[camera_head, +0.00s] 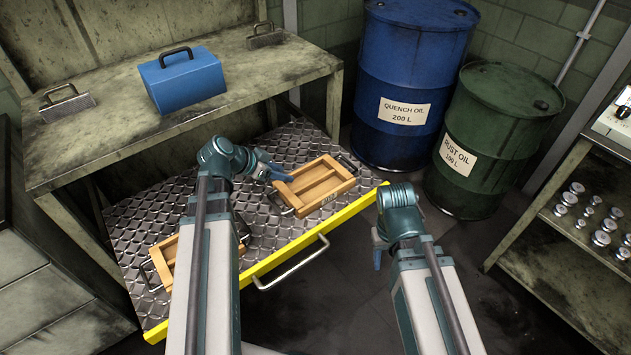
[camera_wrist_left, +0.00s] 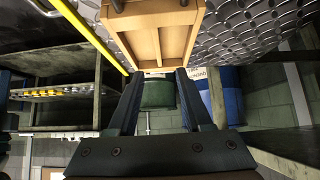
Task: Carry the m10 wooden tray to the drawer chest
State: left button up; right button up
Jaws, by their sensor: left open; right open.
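A light wooden tray (camera_head: 322,187) with compartments and dark end handles lies on the right part of the pulled-out diamond-plate drawer (camera_head: 262,222). Its front carries a small label, hard to read. My left gripper (camera_head: 286,178) is open at the tray's left end, with no clear grip on it. In the left wrist view the tray (camera_wrist_left: 160,45) lies just beyond the two spread fingertips (camera_wrist_left: 161,74). A second wooden tray (camera_head: 162,264) lies at the drawer's left, partly hidden by my left arm. My right gripper (camera_head: 377,250) is open and empty, right of the drawer's yellow edge.
A workbench (camera_head: 110,130) above the drawer holds a blue box (camera_head: 184,80). A blue drum (camera_head: 405,65) and a green drum (camera_head: 490,130) stand behind right. A shelf (camera_head: 570,255) with metal parts stands far right. Dark floor lies open before it.

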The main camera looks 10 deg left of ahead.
pick_arm(q)
jog(key=b, duration=0.6)
send_near(314, 181)
jog(key=shift+w+d+f, duration=0.1)
jog(key=shift+w+f, duration=0.35)
jog(key=shift+f, duration=0.15)
jog(key=shift+w+f, duration=0.4)
jog(key=shift+f, duration=0.2)
jog(key=shift+w+d+f, duration=0.2)
jog(key=shift+w+d, duration=0.05)
jog(key=b+x, duration=0.1)
jog(key=x, duration=0.1)
jog(key=b+x, duration=0.2)
jog(key=x, duration=0.1)
jog(key=shift+d, duration=0.45)
jog(key=shift+r, duration=0.15)
grip_shut()
